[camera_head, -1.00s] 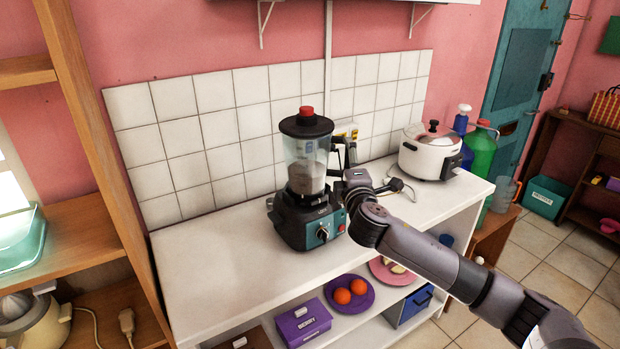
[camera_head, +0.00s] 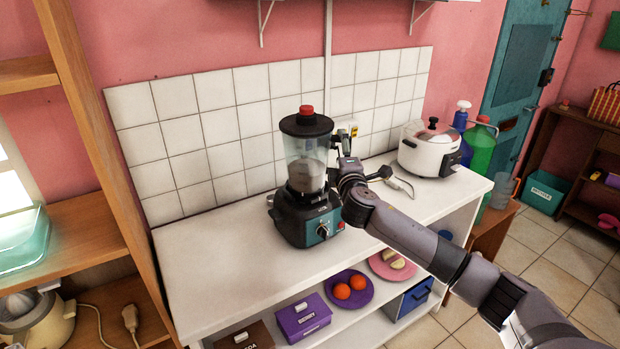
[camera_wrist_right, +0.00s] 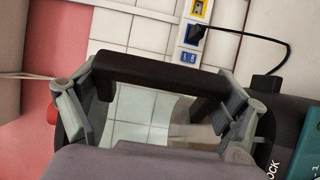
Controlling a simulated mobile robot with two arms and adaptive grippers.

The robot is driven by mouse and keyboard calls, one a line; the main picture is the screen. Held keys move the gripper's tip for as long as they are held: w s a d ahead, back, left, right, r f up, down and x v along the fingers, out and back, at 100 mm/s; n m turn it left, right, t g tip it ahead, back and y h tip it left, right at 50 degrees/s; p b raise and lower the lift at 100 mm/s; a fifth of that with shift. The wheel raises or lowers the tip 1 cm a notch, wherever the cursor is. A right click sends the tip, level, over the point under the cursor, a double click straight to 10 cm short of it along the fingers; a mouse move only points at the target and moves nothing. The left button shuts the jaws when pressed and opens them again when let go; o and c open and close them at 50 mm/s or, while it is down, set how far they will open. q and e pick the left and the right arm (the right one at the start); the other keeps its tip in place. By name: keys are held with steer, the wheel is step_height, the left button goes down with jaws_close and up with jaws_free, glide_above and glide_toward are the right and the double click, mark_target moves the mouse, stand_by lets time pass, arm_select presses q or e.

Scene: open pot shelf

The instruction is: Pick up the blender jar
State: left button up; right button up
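The blender jar (camera_head: 307,150) is clear with a black lid and red knob and greyish contents. It stands upright on its dark blender base (camera_head: 308,220) on the white counter. Its black handle (camera_wrist_right: 160,78) faces right in the head view and spans the middle of the right wrist view. My right gripper (camera_head: 343,160) is at the handle side of the jar. In the right wrist view its fingers (camera_wrist_right: 163,105) are spread apart, one near each end of the handle. I cannot tell whether they touch it. My left gripper is not in view.
A white cooker (camera_head: 430,150) stands to the right on the counter (camera_head: 215,270), with a green bottle (camera_head: 478,155) beyond it. A wall socket (camera_wrist_right: 197,10) and dark cord are behind the jar. The counter's left part is clear. A wooden shelf (camera_head: 85,130) stands at left.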

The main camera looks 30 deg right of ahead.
steer(key=c, duration=1.2)
steer(key=shift+r, duration=0.1)
steer(key=shift+c, duration=0.5)
